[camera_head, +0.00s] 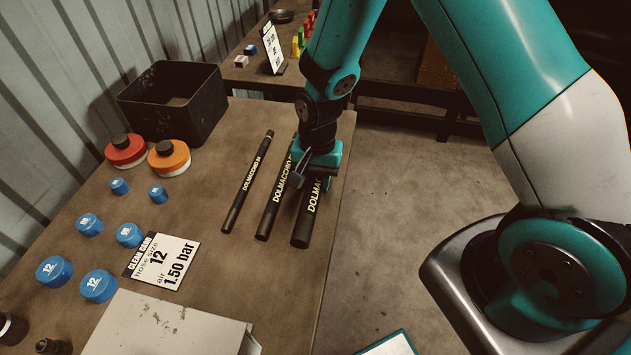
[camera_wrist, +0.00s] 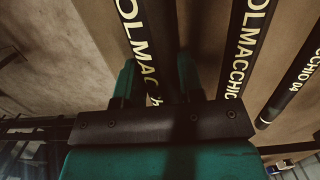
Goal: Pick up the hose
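Three black hoses with "DOLMACCHIO" lettering lie side by side on the table: a thin left hose (camera_head: 247,183), a middle hose (camera_head: 270,208) and a thick right hose (camera_head: 302,229). My gripper (camera_head: 312,182) is low over the right hose and hides part of it. In the wrist view the right hose (camera_wrist: 146,40) runs between the two fingers of my gripper (camera_wrist: 158,75). Whether the fingers touch it is not clear. The middle hose (camera_wrist: 240,50) and left hose (camera_wrist: 296,85) lie to the right there, apart from the fingers. A card (camera_head: 161,261) reads hose size 12, air 1.50 bar.
The table (camera_head: 200,215) ends just right of the right hose. A black bin (camera_head: 172,100), a red-topped container (camera_head: 125,151), an orange-topped container (camera_head: 169,158) and several blue caps (camera_head: 99,286) stand left of the hoses. A pale plate (camera_head: 168,325) lies at the front.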

